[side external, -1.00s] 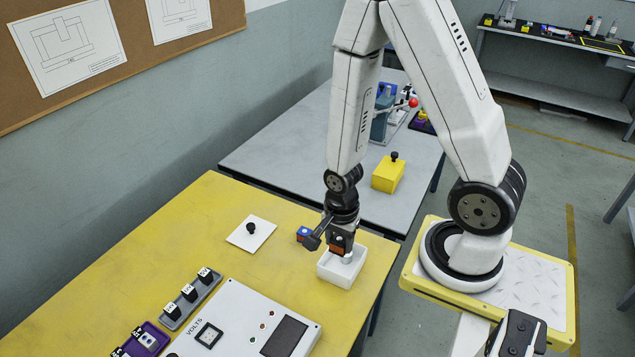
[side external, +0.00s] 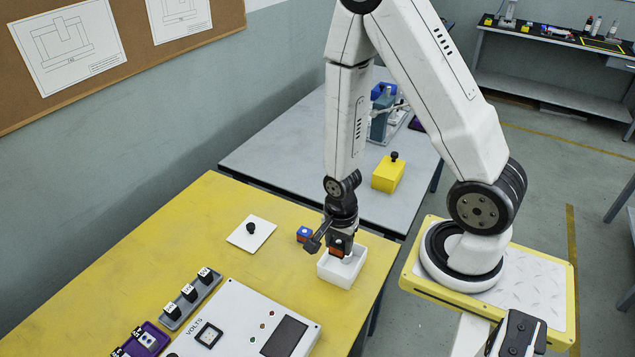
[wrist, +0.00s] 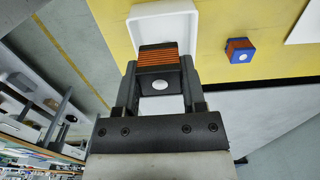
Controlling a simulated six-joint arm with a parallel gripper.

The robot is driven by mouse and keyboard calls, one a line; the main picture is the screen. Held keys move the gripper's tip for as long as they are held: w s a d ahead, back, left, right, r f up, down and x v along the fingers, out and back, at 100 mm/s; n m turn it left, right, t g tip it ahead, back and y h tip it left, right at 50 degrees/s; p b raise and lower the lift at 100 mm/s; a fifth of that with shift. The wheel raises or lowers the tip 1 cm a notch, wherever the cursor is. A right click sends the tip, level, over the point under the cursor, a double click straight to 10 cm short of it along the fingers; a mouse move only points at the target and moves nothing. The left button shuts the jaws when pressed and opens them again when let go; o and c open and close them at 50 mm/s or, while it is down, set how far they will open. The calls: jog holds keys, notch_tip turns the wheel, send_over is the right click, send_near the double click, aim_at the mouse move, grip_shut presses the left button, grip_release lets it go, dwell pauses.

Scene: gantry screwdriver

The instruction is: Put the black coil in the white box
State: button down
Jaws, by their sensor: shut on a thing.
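My gripper (side external: 341,243) is shut on the black coil (wrist: 158,58), a dark block with copper-orange windings. In the wrist view the coil sits between the two fingertips, in front of the white box (wrist: 185,20). In the side view the coil (side external: 336,251) is over the opening of the open-topped white box (side external: 333,274), low and near its rim. I cannot tell whether the coil touches the box floor, as the gripper and box walls hide its underside.
A blue coil with orange windings (side external: 304,233) stands on the yellow table (side external: 190,235) just left of the box; it also shows in the wrist view (wrist: 240,50). A white plate with a black knob (side external: 251,234) and a volts panel (side external: 246,327) lie further left and in front.

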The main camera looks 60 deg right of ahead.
aim_at(339, 248)
jog(key=shift+w+d+f, duration=0.1)
jog(key=shift+d+f, duration=0.2)
jog(key=shift+f, duration=0.4)
jog(key=shift+w+d+f, duration=0.1)
jog(key=shift+d+f, duration=0.2)
jog(key=shift+f, duration=0.4)
jog(key=shift+f, duration=0.15)
jog(key=shift+f, duration=2.75)
jog(key=shift+f, duration=0.7)
jog(key=shift+c, duration=0.5)
grip_release()
jog(key=shift+o, duration=0.3)
jog(key=shift+r, duration=0.1)
jog(key=shift+r, duration=3.9)
